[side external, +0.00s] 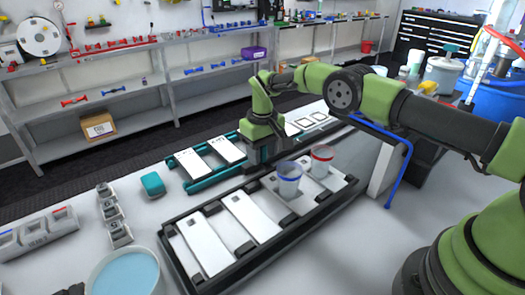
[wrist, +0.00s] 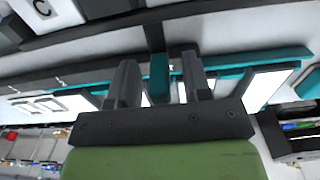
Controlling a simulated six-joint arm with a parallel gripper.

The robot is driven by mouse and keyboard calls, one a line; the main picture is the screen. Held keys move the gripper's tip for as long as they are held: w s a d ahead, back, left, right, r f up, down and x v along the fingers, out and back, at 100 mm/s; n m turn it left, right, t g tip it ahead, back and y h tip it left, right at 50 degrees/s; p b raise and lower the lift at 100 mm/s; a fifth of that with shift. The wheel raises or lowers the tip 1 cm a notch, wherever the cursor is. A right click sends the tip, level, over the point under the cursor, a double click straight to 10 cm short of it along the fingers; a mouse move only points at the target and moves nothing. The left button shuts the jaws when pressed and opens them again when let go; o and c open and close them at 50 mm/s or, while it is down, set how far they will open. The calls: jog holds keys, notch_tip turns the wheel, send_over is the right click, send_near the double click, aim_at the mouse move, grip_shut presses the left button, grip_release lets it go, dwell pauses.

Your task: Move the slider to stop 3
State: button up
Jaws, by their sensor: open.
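A teal-edged track (side external: 190,183) with white plates crosses the table behind the black tray. It also shows in the wrist view (wrist: 285,57). My gripper (side external: 268,158) points down over the track, right of two white plates. In the wrist view my gripper (wrist: 160,62) has its two dark fingers apart. A teal block (wrist: 159,78) shows between the fingers, below a dark bar; it may be the slider, with a gap seen on each side. Whether the fingers touch it is unclear. Marks on the white plates are too small to read as stop numbers.
A black tray (side external: 170,265) with white panels lies in front, bearing a blue-banded cup (side external: 289,180) and a red-banded cup (side external: 321,160). A loose teal block (side external: 152,184) and a cup of blue liquid (side external: 125,272) stand left. A blue hose (side external: 400,175) hangs at right.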

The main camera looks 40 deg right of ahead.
grip_shut()
jog(key=d, duration=1)
jog(key=shift+r, duration=0.1)
grip_release()
notch_tip(320, 180, up, 10)
dwell(0.4)
jog(key=shift+s, duration=0.1)
